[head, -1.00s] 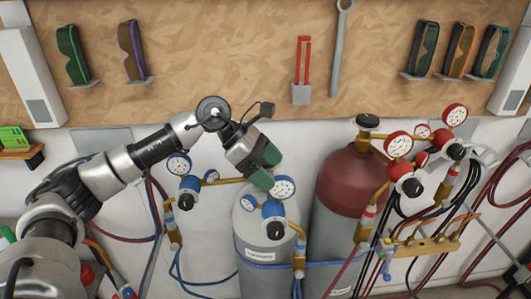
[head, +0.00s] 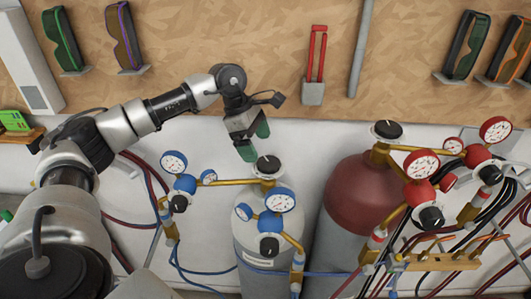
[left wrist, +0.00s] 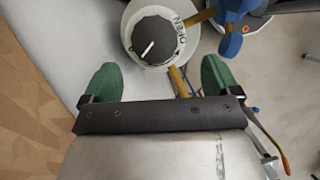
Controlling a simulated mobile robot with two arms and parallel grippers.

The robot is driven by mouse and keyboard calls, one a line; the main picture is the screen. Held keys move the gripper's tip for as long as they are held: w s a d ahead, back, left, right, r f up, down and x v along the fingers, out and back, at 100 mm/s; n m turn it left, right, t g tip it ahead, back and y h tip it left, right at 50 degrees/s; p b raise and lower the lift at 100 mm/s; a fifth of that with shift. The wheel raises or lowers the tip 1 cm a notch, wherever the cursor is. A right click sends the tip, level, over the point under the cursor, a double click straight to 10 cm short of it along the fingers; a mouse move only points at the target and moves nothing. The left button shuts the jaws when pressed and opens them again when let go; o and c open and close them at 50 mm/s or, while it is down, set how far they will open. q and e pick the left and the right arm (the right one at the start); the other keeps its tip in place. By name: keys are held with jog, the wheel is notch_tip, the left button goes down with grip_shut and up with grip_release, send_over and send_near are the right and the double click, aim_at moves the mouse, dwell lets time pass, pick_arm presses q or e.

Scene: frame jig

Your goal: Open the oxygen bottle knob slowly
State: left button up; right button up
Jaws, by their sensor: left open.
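The oxygen bottle (head: 252,238) is the grey cylinder with blue regulators in the middle of the head view. Its black knob (head: 267,166) sits on top. In the left wrist view the knob (left wrist: 158,40) shows a white pointer line and stands on a white dial with the word OPEN. My left gripper (head: 255,143) is open and empty, just above and behind the knob in the head view. In the left wrist view its green fingertips (left wrist: 160,80) are spread, with the knob beyond them and apart from them. My right gripper is not in view.
Blue gauges (head: 281,200) and brass pipes surround the knob closely. A red-topped bottle (head: 356,192) with its own black knob (head: 387,130) and red gauges stands to the right. The wooden tool board (head: 210,40) is behind. Hoses hang on both sides.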

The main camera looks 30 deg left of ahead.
aim_at(267, 161)
pick_arm(q)
jog(key=x, duration=0.1)
jog(key=p+x, duration=0.1)
jog(key=x, duration=0.1)
jog(key=shift+w+f, duration=0.15)
jog(key=shift+w, duration=0.2)
jog(key=shift+x, duration=1)
jog(key=shift+w+f+p, duration=0.1)
jog(key=shift+p, duration=0.2)
jog(key=shift+f, duration=0.1)
jog(key=shift+c, duration=1)
jog(key=c, duration=0.7)
jog(key=shift+c, duration=0.2)
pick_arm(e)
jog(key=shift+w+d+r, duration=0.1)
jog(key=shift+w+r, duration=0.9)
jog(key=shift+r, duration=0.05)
